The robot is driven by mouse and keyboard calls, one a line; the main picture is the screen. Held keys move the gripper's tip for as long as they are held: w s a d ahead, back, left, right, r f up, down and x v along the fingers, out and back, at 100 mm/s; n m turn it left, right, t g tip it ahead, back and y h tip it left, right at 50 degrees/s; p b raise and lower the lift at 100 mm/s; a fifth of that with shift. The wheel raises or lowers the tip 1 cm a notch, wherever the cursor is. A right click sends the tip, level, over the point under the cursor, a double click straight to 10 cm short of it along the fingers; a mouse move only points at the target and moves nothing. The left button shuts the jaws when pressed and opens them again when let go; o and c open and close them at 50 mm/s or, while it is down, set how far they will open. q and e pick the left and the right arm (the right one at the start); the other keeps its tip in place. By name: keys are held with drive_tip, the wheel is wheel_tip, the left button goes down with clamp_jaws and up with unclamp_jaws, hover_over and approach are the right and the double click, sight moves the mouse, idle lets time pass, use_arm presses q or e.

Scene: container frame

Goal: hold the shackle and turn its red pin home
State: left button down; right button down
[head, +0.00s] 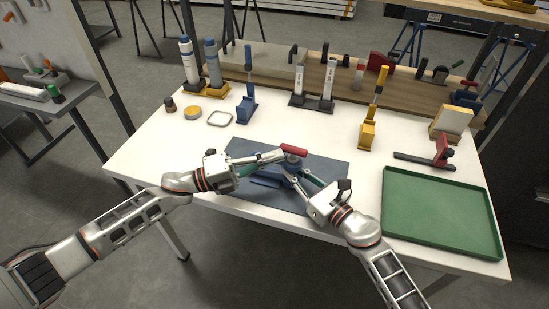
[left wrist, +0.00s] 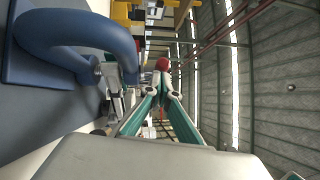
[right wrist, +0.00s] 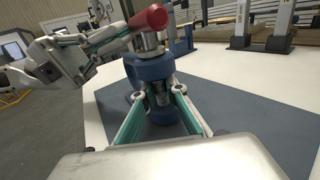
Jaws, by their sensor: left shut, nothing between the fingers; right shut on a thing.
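The blue shackle (right wrist: 150,68) stands over the dark mat, with a metal shank showing between its two stacked blue ends. The pin's red cross bar (head: 293,149) lies across the top; it shows large in the right wrist view (right wrist: 142,20) and end-on in the left wrist view (left wrist: 162,64). My right gripper (right wrist: 157,93) is shut on the shackle from the near side. My left gripper (left wrist: 160,88) is shut and empty, its tips beside the red bar; I cannot tell whether they touch. A thick blue curve (left wrist: 80,38), probably the shackle's bow, shows near the left wrist camera.
The dark blue mat (head: 325,172) lies on the white table. A green tray (head: 440,212) is at the right, with a red-and-black tool (head: 440,153) behind it. A blue stand (head: 246,108), a yellow stand (head: 368,134) and bottles (head: 188,62) stand further back.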

use_arm(q)
drive_tip(key=shift+w+a+r, duration=0.1)
drive_tip(key=shift+w+a, duration=0.05)
drive_tip(key=shift+w, duration=0.85)
drive_tip(key=shift+s, duration=0.1)
idle(0.8)
